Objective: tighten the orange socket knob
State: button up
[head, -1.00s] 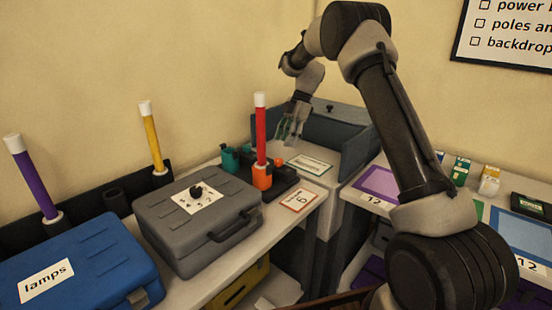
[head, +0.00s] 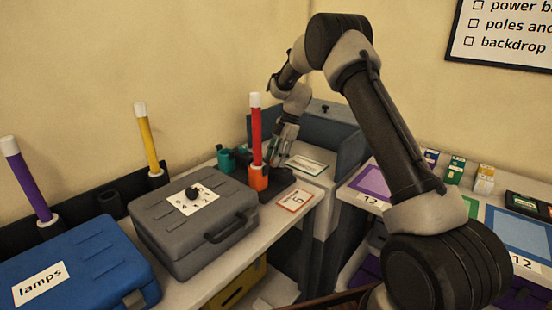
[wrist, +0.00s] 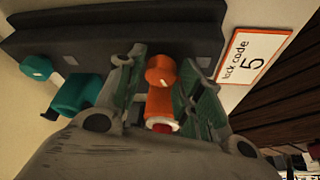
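The orange socket (head: 259,180) stands on a dark base at the back of the left table and holds the upright red pole (head: 256,130). Its round orange knob (wrist: 160,70) has a pale mark line and lies between my two fingers in the wrist view. In the head view my gripper hides the knob. My gripper (head: 282,148) is just right of the orange socket, reaching down. In the wrist view my gripper (wrist: 163,62) is open, with one finger on each side of the knob. The fingers appear apart from it; contact is hard to judge.
A teal socket (head: 228,159) with a teal knob (wrist: 37,67) sits close left on the same dark base (wrist: 180,22). A lock code card (wrist: 250,55) lies beside it. A grey case (head: 195,222) and blue case (head: 75,280) stand nearer.

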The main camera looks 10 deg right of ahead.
jog(key=c, duration=0.5)
jog(key=shift+o, duration=0.2)
jog(key=shift+m, duration=0.3)
jog(key=m+t, duration=0.2)
jog(key=m, duration=0.2)
jog(key=shift+s, duration=0.15)
jog(key=shift+m+t, duration=0.9)
jog(key=shift+m, duration=1.5)
jog(key=shift+h, duration=0.3)
jog(key=o, duration=1)
